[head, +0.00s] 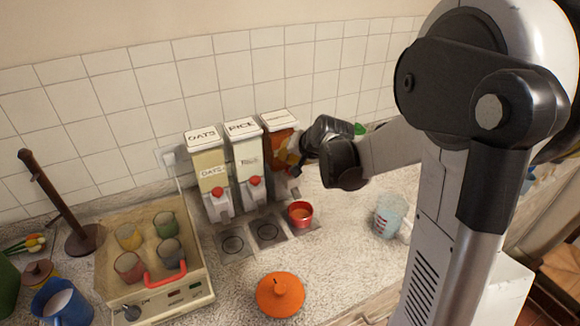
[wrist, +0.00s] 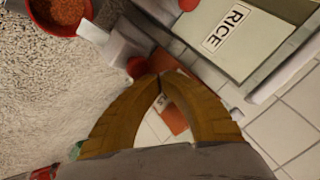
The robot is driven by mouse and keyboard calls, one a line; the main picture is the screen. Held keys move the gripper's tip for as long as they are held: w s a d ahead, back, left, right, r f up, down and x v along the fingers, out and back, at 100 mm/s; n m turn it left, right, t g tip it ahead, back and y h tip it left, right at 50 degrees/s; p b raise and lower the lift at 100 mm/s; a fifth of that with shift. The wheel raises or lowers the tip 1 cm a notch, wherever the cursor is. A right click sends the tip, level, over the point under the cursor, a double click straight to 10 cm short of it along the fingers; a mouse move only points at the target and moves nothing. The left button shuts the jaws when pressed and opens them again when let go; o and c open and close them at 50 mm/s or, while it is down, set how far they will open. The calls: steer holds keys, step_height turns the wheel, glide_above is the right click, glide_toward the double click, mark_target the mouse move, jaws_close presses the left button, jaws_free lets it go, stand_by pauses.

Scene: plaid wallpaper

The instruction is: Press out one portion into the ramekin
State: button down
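The red ramekin (head: 300,222) stands under the third dispenser (head: 277,120), which holds orange-red contents. The ramekin also shows at the top left of the wrist view (wrist: 82,30), with orange-brown grains inside. My gripper (head: 291,165) is in front of the third dispenser and covers its lower part in the head view. In the wrist view my gripper's yellow fingers (wrist: 160,76) meet at the tips with nothing held. A red knob (wrist: 137,67) on a white spout is right by the tips; I cannot tell whether they touch.
The oats dispenser (head: 208,165) and rice dispenser (head: 244,150) stand to the left. An orange lidded pot (head: 280,294) is in front, and a measuring cup (head: 389,216) is to the right.

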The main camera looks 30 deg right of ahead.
mark_target(287, 168)
steer(key=shift+r+p, duration=1.95)
steer(key=shift+r, duration=0.6)
steer(key=shift+f, duration=0.1)
steer(key=shift+s+a, duration=0.25)
steer(key=s+a+f+n+b, duration=0.1)
steer(key=s+a, duration=0.3)
steer(key=s, duration=0.5)
steer(key=s+a+f+n+g+b, duration=0.1)
steer(key=s+a+n+b, duration=0.3)
steer(key=s, duration=0.5)
steer(key=s+a+f+n+g+b, duration=0.1)
steer(key=s+a+f+n+b, duration=0.1)
steer(key=s, duration=0.7)
steer(key=shift+a+f+n+h+b, duration=0.25)
steer(key=shift+a+n+h+b, duration=0.2)
steer(key=shift+a+b, duration=0.4)
steer(key=shift+w, duration=0.1)
